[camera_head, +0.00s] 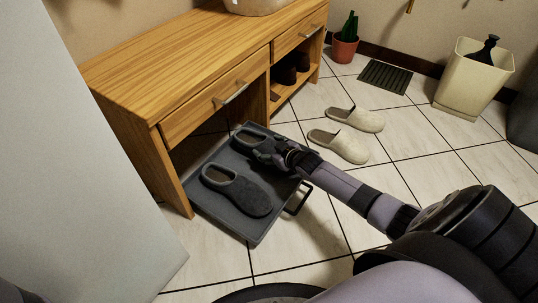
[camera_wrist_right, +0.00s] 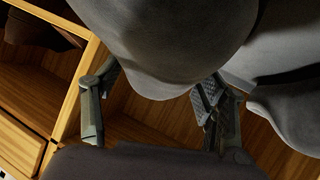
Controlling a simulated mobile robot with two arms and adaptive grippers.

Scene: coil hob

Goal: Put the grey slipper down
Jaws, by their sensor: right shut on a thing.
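Two dark grey slippers are at the grey tray (camera_head: 262,230) beneath the wooden bench. The near slipper (camera_head: 238,191) lies on the tray, clear of my gripper. The far slipper (camera_head: 250,133) is partly hidden by my right gripper (camera_head: 267,153), which is shut on it. In the right wrist view, this slipper (camera_wrist_right: 165,45) fills the top middle between the fingers of my right gripper (camera_wrist_right: 155,95). I cannot tell whether its sole touches the tray. Another grey shape, likely the near slipper (camera_wrist_right: 290,105), shows at the right edge. My left gripper is out of view.
The wooden bench (camera_head: 180,75) stands over the tray's far side, with dark shoes (camera_head: 285,74) in its open shelf. A pale slipper pair (camera_head: 340,145) lies on the tiles to the right. A bin (camera_head: 470,80), dark mat (camera_head: 385,77) and potted plant (camera_head: 344,50) stand farther back.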

